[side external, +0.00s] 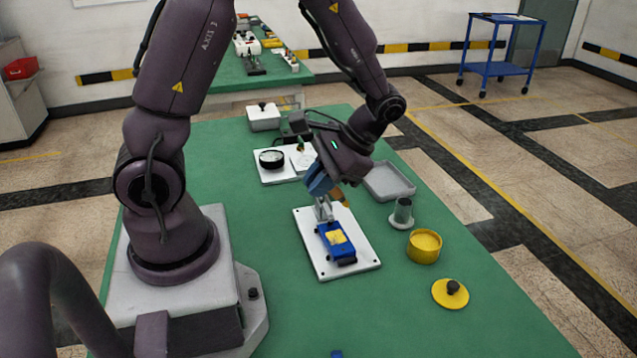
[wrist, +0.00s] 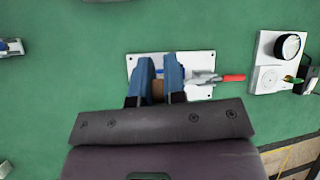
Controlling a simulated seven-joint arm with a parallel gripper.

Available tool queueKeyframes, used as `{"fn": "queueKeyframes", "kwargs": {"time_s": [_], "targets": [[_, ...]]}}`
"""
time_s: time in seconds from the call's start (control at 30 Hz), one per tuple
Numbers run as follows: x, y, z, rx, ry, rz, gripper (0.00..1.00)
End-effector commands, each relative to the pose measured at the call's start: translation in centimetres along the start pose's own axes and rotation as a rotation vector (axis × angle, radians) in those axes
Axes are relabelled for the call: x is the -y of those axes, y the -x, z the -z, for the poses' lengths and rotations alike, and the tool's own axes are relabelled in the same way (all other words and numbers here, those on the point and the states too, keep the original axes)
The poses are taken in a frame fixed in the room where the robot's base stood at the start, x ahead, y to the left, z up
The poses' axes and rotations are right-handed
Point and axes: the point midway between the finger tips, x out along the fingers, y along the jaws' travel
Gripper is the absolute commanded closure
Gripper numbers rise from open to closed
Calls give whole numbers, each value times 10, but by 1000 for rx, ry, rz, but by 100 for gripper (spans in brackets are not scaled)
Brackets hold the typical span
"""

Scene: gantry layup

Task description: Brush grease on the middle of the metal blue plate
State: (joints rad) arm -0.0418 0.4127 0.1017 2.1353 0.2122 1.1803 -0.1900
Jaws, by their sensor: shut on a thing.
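The blue plate (side external: 338,253) sits on a white base board (side external: 312,255), with a yellow patch (side external: 335,237) on its middle. A metal clamp (side external: 323,207) stands at its far end; the clamp's red handle (wrist: 233,78) shows in the wrist view. My gripper (side external: 318,188) has blue fingers, is above the far end of the board and is shut on a brush, whose tan handle (side external: 342,198) sticks out to the right. In the wrist view the brush (wrist: 158,91) shows between the fingers (wrist: 159,68), which mostly hide the blue plate. I cannot see the bristles clearly.
An open yellow pot (side external: 424,248) and its lid (side external: 450,294) stand to the right, beside a small metal cup (side external: 403,212). A grey tray (side external: 387,181) and a white board with a black dial (side external: 271,159) lie farther back. The green table's front is mostly clear.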

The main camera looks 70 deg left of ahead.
Motion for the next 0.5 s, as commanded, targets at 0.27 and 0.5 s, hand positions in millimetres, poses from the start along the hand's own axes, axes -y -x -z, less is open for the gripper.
{"fn": "queueKeyframes", "kwargs": {"time_s": [0.27, 0.5], "targets": [[-3, -11, 7, 4, 0, 0, 100], [-9, -28, 18, 4, -1, 0, 100]]}}
